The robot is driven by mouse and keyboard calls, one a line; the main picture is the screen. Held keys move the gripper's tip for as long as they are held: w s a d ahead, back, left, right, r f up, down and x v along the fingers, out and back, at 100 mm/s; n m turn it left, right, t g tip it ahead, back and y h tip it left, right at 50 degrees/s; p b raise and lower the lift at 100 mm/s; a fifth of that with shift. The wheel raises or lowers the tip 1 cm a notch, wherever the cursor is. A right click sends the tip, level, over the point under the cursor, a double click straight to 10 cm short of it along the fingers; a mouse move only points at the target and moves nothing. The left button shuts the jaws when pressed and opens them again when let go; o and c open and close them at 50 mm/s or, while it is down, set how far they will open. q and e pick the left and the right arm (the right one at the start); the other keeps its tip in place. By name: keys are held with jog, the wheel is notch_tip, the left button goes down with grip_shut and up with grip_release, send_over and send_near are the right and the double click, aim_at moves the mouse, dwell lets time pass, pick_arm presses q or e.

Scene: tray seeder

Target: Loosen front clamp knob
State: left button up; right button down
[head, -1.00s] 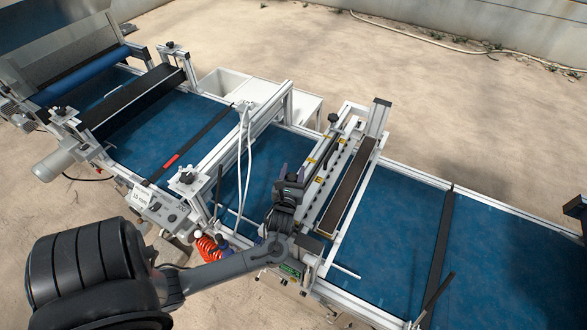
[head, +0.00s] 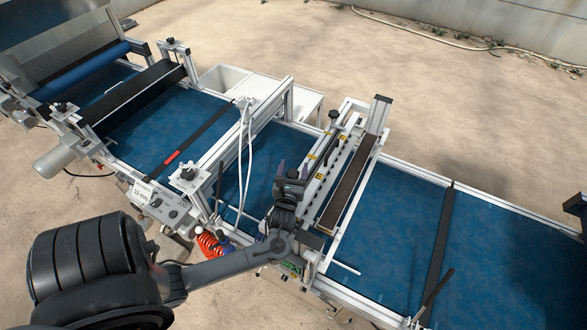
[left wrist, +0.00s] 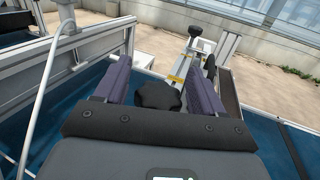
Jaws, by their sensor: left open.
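My left gripper (head: 292,168) is open over the near side of the seeder's white and silver cross unit. In the left wrist view its two purple fingers (left wrist: 160,66) stand apart, with a black lobed clamp knob (left wrist: 158,97) between and below them. The frames show no grip on the knob. In the head view my gripper and wrist hide this near knob. A second black knob (head: 333,115) stands upright at the far end of the unit and also shows in the left wrist view (left wrist: 196,31). My right gripper is not in view.
A silver crossbar (head: 240,132) with white cables stands left of the gripper. A dark brown bar (head: 350,178) lies to its right.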

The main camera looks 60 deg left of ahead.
pick_arm(q)
jog(key=v, duration=0.7)
jog(key=shift+s+d+b, duration=0.1)
jog(key=shift+d+b, duration=0.1)
jog(key=shift+b, duration=0.1)
